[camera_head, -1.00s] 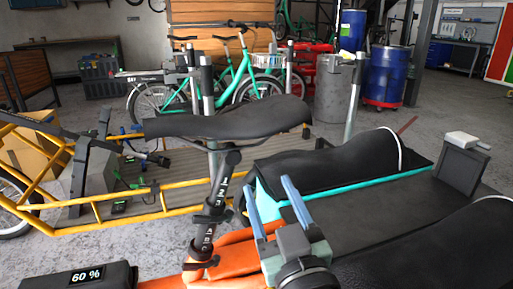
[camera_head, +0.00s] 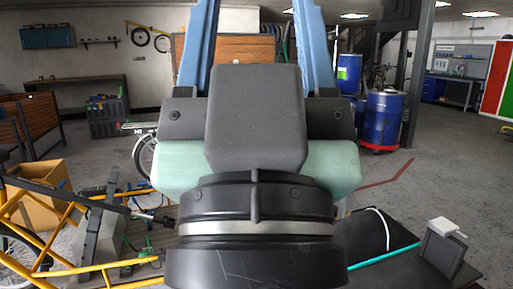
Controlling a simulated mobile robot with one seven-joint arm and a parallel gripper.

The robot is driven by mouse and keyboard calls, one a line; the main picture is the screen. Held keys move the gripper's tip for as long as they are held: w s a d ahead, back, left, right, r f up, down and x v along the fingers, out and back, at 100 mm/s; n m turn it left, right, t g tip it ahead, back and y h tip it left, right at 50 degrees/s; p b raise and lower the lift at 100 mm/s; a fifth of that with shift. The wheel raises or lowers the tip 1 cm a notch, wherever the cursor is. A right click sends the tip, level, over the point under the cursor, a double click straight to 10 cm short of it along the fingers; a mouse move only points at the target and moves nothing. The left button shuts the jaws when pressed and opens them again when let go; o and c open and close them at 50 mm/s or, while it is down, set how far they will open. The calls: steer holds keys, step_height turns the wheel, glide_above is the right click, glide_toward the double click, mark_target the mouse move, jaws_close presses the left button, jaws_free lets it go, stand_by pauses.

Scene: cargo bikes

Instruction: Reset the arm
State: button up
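My gripper (camera_head: 256,30) fills the middle of the head view, close to the camera. Its two blue fingers point up and stand well apart, with nothing seen between them. The fingertips are cut off by the top edge. Its grey and pale green body and black wrist hide much of the middle of the scene.
A yellow bike frame (camera_head: 75,268) with a cardboard box (camera_head: 38,208) lies at lower left. A black-covered cargo part with a turquoise edge (camera_head: 385,256) is at lower right. Blue drums (camera_head: 384,118) stand behind. Floor at right is open.

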step_height(320, 180, up, 22)
steer(key=p, duration=1.9)
steer(key=shift+p, duration=0.35)
